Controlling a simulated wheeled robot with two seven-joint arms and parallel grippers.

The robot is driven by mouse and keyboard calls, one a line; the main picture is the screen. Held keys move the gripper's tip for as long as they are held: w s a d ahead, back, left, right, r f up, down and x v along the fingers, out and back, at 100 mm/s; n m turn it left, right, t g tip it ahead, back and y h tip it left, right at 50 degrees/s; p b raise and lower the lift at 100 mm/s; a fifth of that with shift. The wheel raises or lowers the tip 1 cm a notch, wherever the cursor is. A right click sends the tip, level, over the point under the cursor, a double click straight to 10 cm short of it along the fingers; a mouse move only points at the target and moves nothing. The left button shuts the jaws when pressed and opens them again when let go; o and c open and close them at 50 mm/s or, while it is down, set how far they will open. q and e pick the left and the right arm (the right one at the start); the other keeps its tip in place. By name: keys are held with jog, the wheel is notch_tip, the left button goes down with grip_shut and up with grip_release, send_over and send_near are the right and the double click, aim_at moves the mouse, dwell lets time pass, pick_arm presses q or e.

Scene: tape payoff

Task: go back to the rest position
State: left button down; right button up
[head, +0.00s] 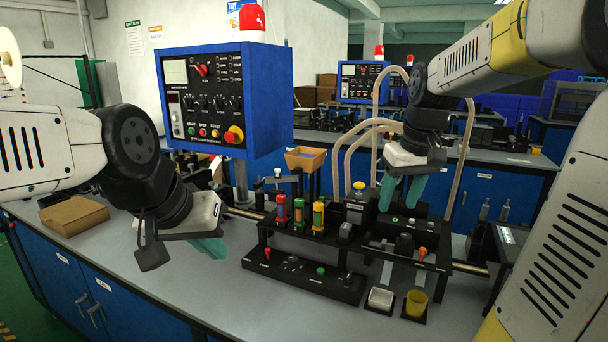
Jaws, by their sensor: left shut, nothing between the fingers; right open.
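My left gripper (211,247) hangs above the grey bench at the left, beside the black fixture. Its teal fingers are together with nothing between them. My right gripper (402,192) points down over the right part of the fixture. Its teal fingers are apart and I see nothing held between them. The black fixture (300,277) stands on the bench between and below the grippers. It carries red, green and yellow cylinders (299,214), partly in front of darker parts.
A blue control box (222,100) with a red lamp stands behind my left gripper. A brown carton (73,215) lies on the bench at the left. Looped tubes (362,150) rise behind the fixture.

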jog(key=s+a+m+t, duration=0.1)
jog(key=s+a, duration=0.2)
jog(key=s, duration=0.4)
jog(key=s+a+f+m+t+y, duration=0.1)
jog(key=s+a+t, duration=0.1)
jog(key=s, duration=0.6)
jog(key=shift+a+f+y, duration=0.15)
jog(key=shift+a+y, duration=0.15)
jog(key=shift+a, duration=0.5)
